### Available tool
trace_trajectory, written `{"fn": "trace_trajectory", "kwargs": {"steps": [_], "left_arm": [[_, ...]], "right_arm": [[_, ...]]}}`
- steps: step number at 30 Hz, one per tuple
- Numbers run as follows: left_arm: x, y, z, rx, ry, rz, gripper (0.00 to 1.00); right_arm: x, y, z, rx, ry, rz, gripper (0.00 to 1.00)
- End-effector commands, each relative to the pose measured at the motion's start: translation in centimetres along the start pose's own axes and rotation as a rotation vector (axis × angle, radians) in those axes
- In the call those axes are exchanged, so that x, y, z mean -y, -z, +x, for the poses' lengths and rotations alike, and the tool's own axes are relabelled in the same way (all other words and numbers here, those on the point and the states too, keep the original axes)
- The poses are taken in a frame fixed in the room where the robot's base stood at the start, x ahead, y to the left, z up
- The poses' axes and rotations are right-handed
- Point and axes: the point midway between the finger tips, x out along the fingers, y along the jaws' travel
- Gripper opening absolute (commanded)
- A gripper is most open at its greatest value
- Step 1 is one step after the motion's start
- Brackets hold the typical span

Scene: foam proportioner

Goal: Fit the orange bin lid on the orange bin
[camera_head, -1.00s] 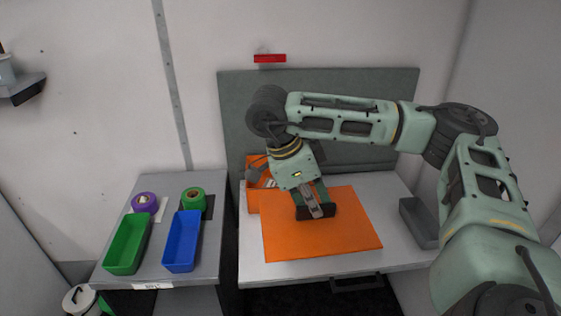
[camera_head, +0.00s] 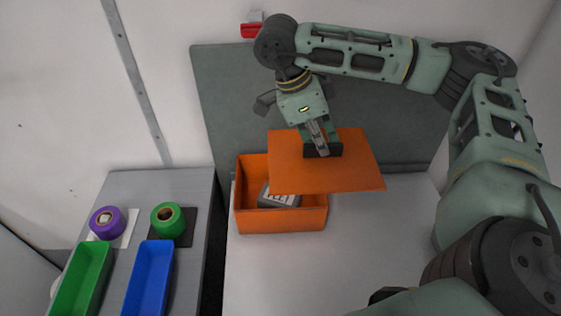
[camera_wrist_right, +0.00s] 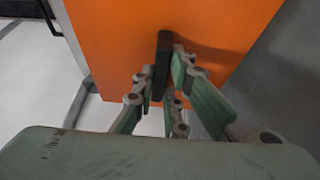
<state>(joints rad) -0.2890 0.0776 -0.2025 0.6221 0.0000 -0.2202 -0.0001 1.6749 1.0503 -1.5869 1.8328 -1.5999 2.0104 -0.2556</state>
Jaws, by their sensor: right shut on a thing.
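The orange bin lid (camera_head: 345,176) is a flat orange panel with a black handle on top. My right gripper (camera_head: 321,150) is shut on that handle and holds the lid above the table. In the right wrist view my right gripper (camera_wrist_right: 166,78) grips the dark handle, with the orange lid (camera_wrist_right: 110,50) beyond it. The orange bin (camera_head: 280,220) is open on the table, below and to the left of the lid. The lid hides its right rear part. A grey item (camera_head: 278,198) lies inside the bin. My left gripper is not in view.
A side table at left holds a green tray (camera_head: 82,282), a blue tray (camera_head: 149,280), a purple roll (camera_head: 107,222) and a green roll (camera_head: 167,218). A grey panel (camera_head: 225,110) stands behind the bin. The white tabletop (camera_head: 350,250) right of the bin is clear.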

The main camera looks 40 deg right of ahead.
Motion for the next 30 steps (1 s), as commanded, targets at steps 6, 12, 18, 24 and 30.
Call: {"fn": "trace_trajectory", "kwargs": {"steps": [6, 12, 18, 24, 30], "left_arm": [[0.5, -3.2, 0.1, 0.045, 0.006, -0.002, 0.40], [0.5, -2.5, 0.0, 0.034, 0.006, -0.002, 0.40], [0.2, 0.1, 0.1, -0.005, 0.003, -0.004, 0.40], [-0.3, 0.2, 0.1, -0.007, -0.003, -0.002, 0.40], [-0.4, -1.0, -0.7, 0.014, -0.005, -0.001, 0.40]], "right_arm": [[2.2, -5.2, 1.2, 0.000, -0.005, -0.004, 0.00], [4.2, -9.3, 2.1, 0.000, -0.004, -0.003, 0.00], [5.2, -10.9, 2.4, 0.001, -0.002, -0.001, 0.00], [5.1, -11.8, 4.5, -0.001, -0.006, -0.002, 0.00], [5.2, -12.4, 6.0, 0.000, -0.002, 0.000, 0.00]]}}
